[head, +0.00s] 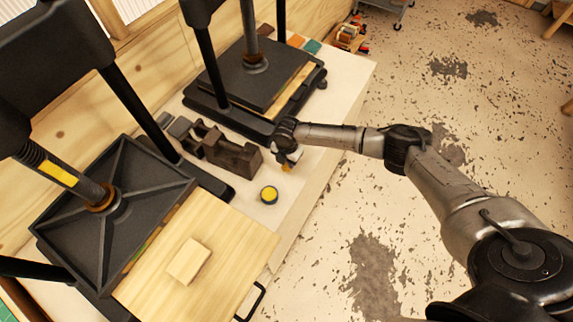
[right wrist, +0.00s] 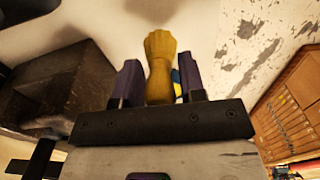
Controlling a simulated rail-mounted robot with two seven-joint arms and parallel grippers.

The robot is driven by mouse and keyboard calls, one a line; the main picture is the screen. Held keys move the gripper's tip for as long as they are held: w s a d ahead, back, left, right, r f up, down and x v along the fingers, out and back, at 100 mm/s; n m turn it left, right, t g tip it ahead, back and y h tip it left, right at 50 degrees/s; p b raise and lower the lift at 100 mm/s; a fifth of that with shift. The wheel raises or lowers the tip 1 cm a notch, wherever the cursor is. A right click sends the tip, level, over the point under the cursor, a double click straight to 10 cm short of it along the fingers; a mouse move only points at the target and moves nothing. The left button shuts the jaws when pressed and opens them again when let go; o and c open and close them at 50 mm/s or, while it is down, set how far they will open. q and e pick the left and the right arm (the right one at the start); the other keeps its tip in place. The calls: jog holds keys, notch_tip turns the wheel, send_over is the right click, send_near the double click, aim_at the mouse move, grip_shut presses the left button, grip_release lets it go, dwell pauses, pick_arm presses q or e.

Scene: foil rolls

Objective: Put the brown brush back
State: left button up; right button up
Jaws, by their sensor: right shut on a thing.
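My right gripper (head: 288,157) is above the bench's right edge, just right of a dark brown slotted wooden block (head: 232,154). In the right wrist view its two purple fingers (right wrist: 160,78) are shut on a yellow-brown turned handle (right wrist: 161,55), which looks like the brush. In the head view only a small yellow bit of it (head: 286,168) shows below the gripper; the bristles are hidden. The block also shows in the right wrist view (right wrist: 60,88), left of the fingers and apart from the handle. My left gripper is out of view.
A round dark tin with a yellow top (head: 268,195) stands on the pale bench (head: 322,115) in front of the block. Black presses stand on both sides, the near one (head: 110,205) with a wooden board (head: 215,235). Open floor lies to the right.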

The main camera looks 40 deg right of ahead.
aim_at(287, 165)
jog(key=shift+w+f, duration=0.1)
jog(key=shift+f, duration=2)
jog(key=o, duration=0.9)
jog(key=shift+r, duration=0.1)
